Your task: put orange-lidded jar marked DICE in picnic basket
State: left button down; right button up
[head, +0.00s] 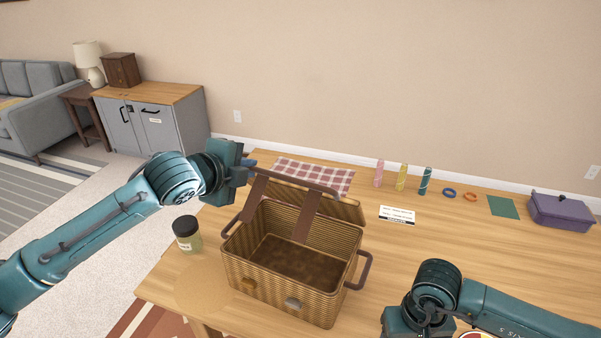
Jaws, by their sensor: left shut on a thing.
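The wicker picnic basket (291,295) stands on the wooden table, its lid (345,209) raised and tilted back. Its inside looks empty. My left gripper (250,166) is at the raised lid's upper left edge and is shut on it; the fingertips are partly hidden. A small glass jar (187,242) with a dark lid and a pale label stands left of the basket. Its label is too small to read, and I see no orange lid on it. My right gripper (402,323) is low at the front right, its fingers out of view.
A checked cloth (315,175) lies behind the basket. A white card (397,214), several small coloured items, a green square (503,207) and a purple box (561,211) are at the right. Part of a round, colourful thing (477,335) shows at the bottom edge.

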pick_arm(q)
jog(key=shift+g, duration=0.5)
jog(key=shift+w+d+r, duration=0.35)
jog(key=shift+w+r, duration=0.05)
jog(key=shift+w, duration=0.3)
jog(key=shift+w+d+r, duration=0.35)
jog(key=shift+w+r, duration=0.1)
jog(key=shift+w, duration=0.3)
jog(key=shift+w+d+r, duration=0.35)
jog(key=shift+w+r, duration=0.05)
jog(key=shift+w, duration=0.3)
pick_arm(e)
jog(key=w+a+r, duration=0.7)
jog(key=a+r, duration=0.3)
jog(key=w+a, duration=0.8)
jog(key=w, duration=0.4)
notch_tip(320, 180, down, 15)
jog(key=shift+d+r, duration=0.1)
jog(key=shift+r, duration=0.1)
jog(key=o, duration=1.2)
jog(key=shift+c, duration=0.2)
